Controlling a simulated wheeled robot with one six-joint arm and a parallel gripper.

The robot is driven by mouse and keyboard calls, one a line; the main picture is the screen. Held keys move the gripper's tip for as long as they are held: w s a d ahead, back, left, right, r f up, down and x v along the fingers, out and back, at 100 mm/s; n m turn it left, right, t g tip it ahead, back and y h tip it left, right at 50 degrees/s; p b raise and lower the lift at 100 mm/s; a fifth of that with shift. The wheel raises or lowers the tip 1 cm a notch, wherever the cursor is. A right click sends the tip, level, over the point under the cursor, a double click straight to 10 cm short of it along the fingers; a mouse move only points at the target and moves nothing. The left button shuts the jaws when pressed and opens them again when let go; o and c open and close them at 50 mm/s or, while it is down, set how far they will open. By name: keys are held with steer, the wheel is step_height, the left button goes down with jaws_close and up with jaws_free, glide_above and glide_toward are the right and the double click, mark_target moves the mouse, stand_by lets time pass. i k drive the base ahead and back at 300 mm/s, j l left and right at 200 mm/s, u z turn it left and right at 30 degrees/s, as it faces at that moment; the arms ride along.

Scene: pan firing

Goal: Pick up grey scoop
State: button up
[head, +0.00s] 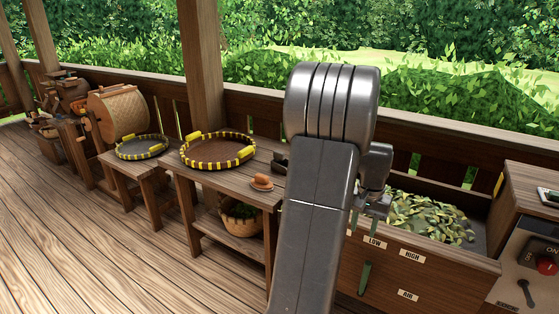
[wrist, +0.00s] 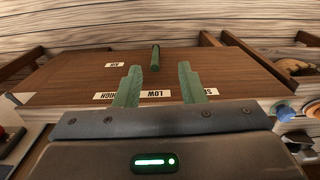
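I cannot clearly make out a grey scoop in either view. A dark grey object (head: 280,160) on the right end of the wooden table is partly hidden by my arm, and I cannot tell if it is the scoop. My gripper (wrist: 157,84) has two green fingers, spread apart with nothing held between them. They point at the wooden front panel of the leaf box, around its LOW label. In the head view my arm hides much of the gripper.
A green lever (wrist: 155,57) stands out from the panel. It also shows in the head view (head: 365,278). Leaves (head: 430,215) fill the box. The table holds a yellow-rimmed tray (head: 218,166) and a small orange-brown object (head: 262,183). A basket (head: 240,224) sits below. Open floor lies left.

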mark_target(280, 163)
steer(key=i+j, duration=0.5)
steer(key=i, duration=0.25)
steer(key=i+j+z, duration=0.15)
steer(key=i+j, duration=0.35)
steer(key=i, duration=0.25)
steer(key=i+j, duration=0.6)
steer(key=i, duration=0.15)
steer(key=z, duration=0.05)
